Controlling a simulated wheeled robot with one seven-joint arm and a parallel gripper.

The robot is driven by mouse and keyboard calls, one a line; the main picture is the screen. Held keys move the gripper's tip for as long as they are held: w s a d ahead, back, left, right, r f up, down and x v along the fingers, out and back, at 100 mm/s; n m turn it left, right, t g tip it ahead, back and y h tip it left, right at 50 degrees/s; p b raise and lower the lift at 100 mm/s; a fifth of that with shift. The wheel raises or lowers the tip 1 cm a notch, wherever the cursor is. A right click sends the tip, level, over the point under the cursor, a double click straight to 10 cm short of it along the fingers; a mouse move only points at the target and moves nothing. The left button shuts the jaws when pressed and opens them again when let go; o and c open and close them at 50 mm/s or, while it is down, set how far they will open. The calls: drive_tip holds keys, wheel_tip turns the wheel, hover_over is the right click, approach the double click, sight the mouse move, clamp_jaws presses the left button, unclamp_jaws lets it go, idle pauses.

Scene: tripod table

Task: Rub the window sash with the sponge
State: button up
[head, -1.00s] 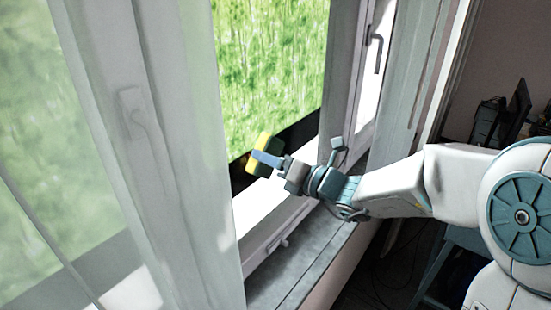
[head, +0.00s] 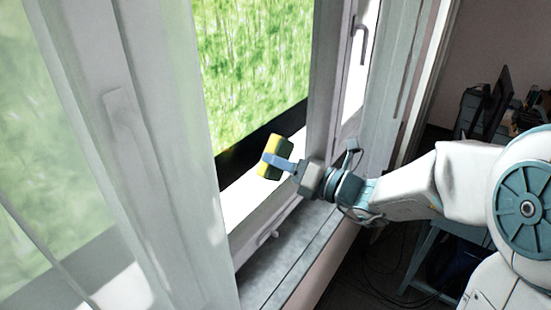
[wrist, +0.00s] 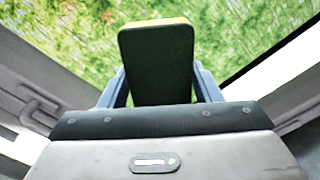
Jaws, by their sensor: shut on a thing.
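A sponge (head: 273,157), yellow on one side and dark green on the other, is held in my gripper (head: 278,162) in front of the window in the head view. In the wrist view the sponge (wrist: 157,62) stands upright between the two blue fingers of my gripper (wrist: 160,88), dark face towards the camera. The window sash (head: 327,85) is a pale frame around the bright green pane. The sponge appears in front of the lower part of the window opening; I cannot tell whether it touches anything.
A handle (head: 361,40) is on the frame at the upper right. A grey sill (head: 290,255) runs below the window. A desk with dark equipment (head: 495,105) stands at the far right.

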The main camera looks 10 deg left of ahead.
drive_tip(key=shift+p+v, duration=0.4)
drive_tip(key=shift+v, duration=1.05)
